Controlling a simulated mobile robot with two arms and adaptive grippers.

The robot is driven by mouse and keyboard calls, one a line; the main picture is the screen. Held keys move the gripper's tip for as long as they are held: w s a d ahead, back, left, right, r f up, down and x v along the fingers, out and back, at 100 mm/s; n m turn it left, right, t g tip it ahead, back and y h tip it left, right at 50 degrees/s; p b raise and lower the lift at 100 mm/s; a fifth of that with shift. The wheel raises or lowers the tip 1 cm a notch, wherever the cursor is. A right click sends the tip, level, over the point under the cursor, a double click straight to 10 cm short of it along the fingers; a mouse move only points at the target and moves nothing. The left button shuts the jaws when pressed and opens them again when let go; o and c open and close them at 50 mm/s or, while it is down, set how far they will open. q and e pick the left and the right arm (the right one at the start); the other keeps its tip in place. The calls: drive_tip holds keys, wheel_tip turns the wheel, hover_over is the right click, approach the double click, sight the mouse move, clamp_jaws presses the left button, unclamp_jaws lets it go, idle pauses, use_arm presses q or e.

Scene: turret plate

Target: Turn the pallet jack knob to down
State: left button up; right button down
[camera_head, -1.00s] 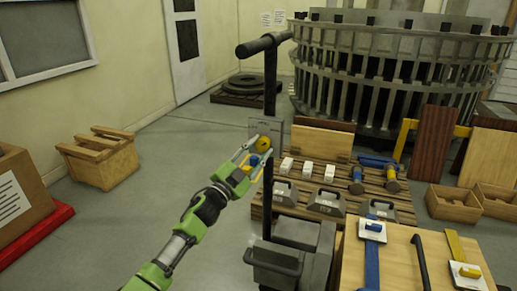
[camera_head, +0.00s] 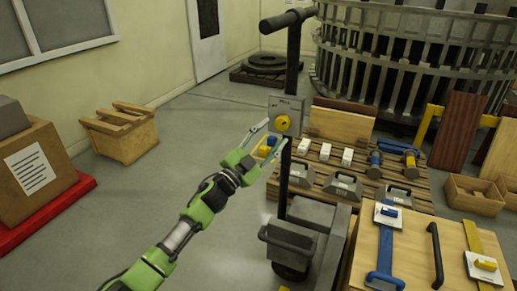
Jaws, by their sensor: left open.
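The pallet jack (camera_head: 291,242) stands right of centre with an upright black post and a dark T-handle (camera_head: 288,20) on top. A grey plate (camera_head: 288,105) on the post carries the round yellow knob (camera_head: 283,123). Small lettering on the plate is too small to read for sure. My left gripper (camera_head: 278,143) is open, with its fingers spread just below and left of the knob. I cannot tell whether a finger touches the plate. My right gripper is not in view.
A wooden pallet (camera_head: 405,195) with grey cases, white boxes and blue tools stands right of the jack. A wooden table (camera_head: 345,283) with tools is at the front right. A wooden crate (camera_head: 122,135) and a cardboard box (camera_head: 38,170) stand left. The floor between is clear.

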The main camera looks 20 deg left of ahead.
use_arm(q)
drive_tip(key=v, duration=0.8)
drive_tip(key=shift+s, duration=0.15)
